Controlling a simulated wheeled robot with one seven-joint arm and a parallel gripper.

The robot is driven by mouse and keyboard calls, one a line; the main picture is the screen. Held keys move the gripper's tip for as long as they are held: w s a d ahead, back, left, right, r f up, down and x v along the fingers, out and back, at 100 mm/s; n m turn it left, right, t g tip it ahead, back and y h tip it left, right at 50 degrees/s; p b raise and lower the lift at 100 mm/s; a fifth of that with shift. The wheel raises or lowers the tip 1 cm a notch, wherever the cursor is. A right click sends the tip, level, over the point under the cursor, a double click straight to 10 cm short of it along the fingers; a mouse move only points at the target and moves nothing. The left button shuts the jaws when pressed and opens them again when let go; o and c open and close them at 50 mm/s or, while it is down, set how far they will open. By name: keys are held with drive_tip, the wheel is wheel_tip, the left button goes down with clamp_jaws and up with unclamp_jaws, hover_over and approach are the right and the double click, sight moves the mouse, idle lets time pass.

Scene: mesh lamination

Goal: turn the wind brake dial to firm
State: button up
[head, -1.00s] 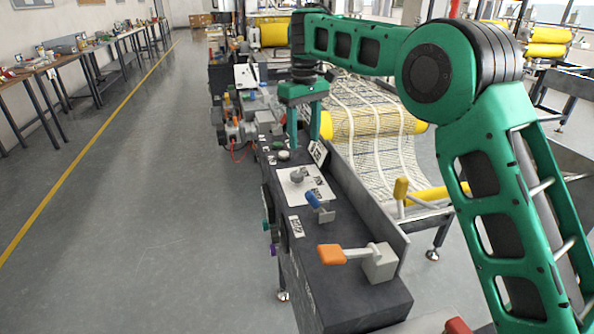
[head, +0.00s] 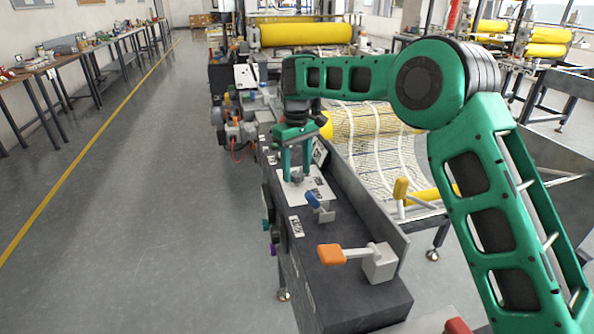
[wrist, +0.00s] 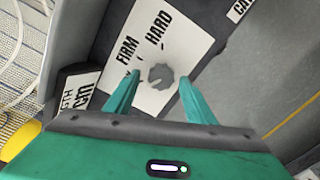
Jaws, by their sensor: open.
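The wind brake dial (wrist: 160,76) is a small grey scalloped knob on a white plate (wrist: 148,98) with the words FIRM and HARD. In the head view the dial (head: 297,179) is partly hidden between the fingers, on the same plate (head: 317,187) on top of the dark console. My gripper (head: 297,175) points down over the dial, open. In the wrist view my gripper (wrist: 159,78) has one finger on each side of the dial, with a gap visible on both sides. I cannot tell the dial's exact setting.
A blue-handled lever (head: 318,205) stands just nearer than the plate, and an orange-handled lever (head: 345,254) sits closer on the console. A raised dark panel (head: 362,205) runs along the console's right side. Mesh on yellow rollers (head: 375,135) lies beyond. The left floor is clear.

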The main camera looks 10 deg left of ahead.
drive_tip(key=shift+f, duration=0.15)
drive_tip(key=shift+c, duration=0.4)
drive_tip(key=c, duration=1)
drive_tip(key=shift+o, duration=0.2)
drive_tip(key=shift+m, duration=0.4)
drive_tip(key=m, duration=0.5)
drive_tip(key=shift+w+d+m, duration=0.1)
drive_tip(key=shift+m, duration=0.2)
drive_tip(key=m, duration=0.5)
drive_tip(key=shift+d, duration=0.1)
drive_tip(key=shift+m, duration=0.3)
